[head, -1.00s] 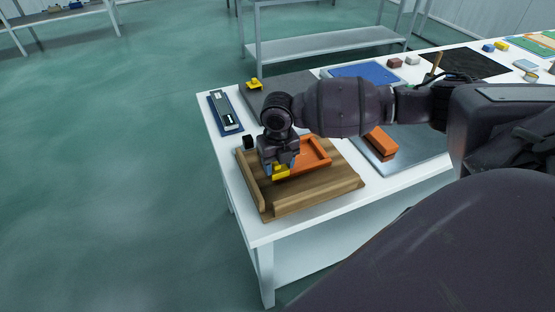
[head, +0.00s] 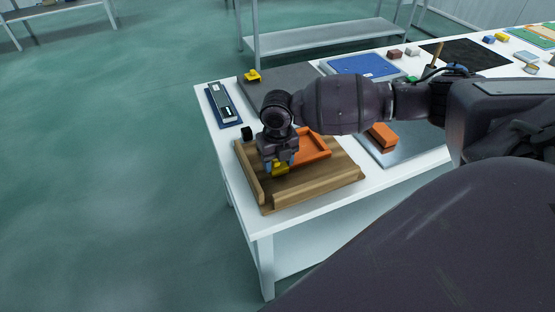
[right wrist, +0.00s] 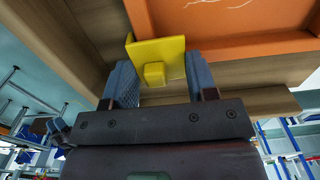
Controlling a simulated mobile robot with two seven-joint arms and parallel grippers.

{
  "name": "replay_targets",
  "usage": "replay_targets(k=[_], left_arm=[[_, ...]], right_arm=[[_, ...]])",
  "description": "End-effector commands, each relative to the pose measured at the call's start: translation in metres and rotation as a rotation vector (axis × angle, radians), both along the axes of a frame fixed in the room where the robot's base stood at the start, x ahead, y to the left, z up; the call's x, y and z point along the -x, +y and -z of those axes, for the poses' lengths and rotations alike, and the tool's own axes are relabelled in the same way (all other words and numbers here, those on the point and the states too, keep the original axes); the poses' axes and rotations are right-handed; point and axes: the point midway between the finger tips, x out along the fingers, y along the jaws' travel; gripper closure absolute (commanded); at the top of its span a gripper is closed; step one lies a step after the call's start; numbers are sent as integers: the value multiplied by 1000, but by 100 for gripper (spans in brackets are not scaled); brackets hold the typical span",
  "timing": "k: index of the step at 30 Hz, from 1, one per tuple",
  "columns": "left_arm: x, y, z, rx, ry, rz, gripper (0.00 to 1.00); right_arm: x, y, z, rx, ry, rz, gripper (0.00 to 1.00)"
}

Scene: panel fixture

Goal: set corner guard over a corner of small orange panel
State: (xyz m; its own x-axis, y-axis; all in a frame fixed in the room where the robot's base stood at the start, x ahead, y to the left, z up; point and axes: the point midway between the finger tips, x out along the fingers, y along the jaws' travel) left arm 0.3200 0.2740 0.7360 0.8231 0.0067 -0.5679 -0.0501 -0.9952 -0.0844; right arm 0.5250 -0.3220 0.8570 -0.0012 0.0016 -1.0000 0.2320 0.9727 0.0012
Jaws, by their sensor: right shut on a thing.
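The small orange panel (head: 313,147) lies in the wooden fixture (head: 320,187) on the white table, partly hidden by my right gripper in the head view. My right gripper (head: 277,168) is shut on the yellow corner guard (head: 280,169). In the right wrist view the guard (right wrist: 158,62) sits between the two blue-grey fingers of the gripper (right wrist: 158,82), by a corner of the orange panel (right wrist: 235,25). The guard overlaps that corner in the picture; I cannot tell whether it is fully seated. My left gripper is not in view.
Another yellow piece (head: 252,76) stands on a dark grey mat (head: 290,86) behind. A blue tray (head: 222,104) with a grey tool is at the left edge. An orange block (head: 381,136) on a metal plate (head: 415,148) is at the right. A small black block (head: 246,133) stands behind the fixture.

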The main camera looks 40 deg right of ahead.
Motion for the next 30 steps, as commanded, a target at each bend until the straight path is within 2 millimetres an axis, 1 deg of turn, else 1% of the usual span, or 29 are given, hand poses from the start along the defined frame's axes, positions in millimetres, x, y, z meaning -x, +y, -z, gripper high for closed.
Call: replay_targets(k=[25,26,30], left_arm=[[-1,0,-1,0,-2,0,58],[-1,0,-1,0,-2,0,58],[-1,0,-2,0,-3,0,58]], right_arm=[[-1,-3,3,0,0,0,70],[-1,-3,3,0,0,0,45],[-1,-3,3,0,0,0,23]])
